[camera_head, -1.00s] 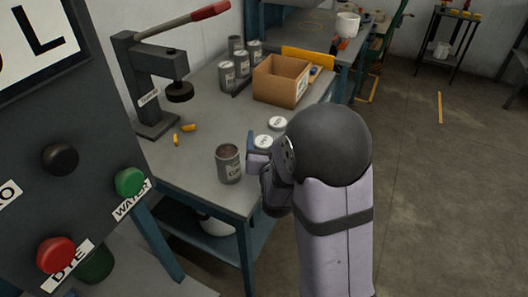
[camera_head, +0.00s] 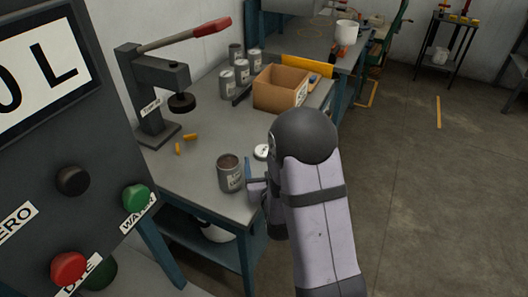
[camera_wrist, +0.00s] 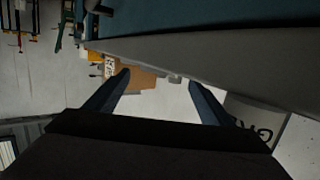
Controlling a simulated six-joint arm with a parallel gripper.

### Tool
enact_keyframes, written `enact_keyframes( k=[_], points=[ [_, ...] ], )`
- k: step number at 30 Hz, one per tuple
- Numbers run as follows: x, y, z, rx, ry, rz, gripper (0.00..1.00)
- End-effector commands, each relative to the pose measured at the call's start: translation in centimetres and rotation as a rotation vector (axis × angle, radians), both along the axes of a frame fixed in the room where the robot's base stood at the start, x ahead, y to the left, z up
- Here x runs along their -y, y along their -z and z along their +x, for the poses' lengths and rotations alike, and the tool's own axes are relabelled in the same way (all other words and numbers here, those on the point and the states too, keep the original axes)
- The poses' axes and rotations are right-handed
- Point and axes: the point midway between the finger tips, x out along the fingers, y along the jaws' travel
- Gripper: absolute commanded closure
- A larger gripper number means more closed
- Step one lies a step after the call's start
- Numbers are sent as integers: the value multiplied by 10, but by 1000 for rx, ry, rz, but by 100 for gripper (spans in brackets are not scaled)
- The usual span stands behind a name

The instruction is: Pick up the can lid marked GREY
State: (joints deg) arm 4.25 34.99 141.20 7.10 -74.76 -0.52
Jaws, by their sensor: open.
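A pale round can lid (camera_head: 262,152) lies on the bench near its right edge, partly covered by my arm in the head view. Its marking is too small to read. An open can (camera_head: 230,173) stands upright just left of my gripper (camera_head: 254,182). In the wrist view, a can (camera_wrist: 252,115) beside the right finger shows part of a word starting "GR". My gripper (camera_wrist: 158,78) is open and empty, low at the bench edge. A small pale shape shows between its fingertips in the wrist view; I cannot tell what it is.
On the bench (camera_head: 200,150) stand a lever press (camera_head: 160,90), yellow pieces (camera_head: 189,137), several cans (camera_head: 227,82) and a cardboard box (camera_head: 280,88). A control panel (camera_head: 60,130) with knobs fills the left. Floor right of the bench is clear.

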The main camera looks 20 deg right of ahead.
Motion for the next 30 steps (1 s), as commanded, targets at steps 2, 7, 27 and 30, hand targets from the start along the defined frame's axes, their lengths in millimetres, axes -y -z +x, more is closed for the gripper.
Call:
enact_keyframes(
  k=[2,7,27,30],
  points=[
    [1,0,3,0,1,0,25],
    [8,3,18,0,2,1,25],
    [14,11,49,0,0,1,41],
    [14,11,48,0,0,1,65]
  ],
)
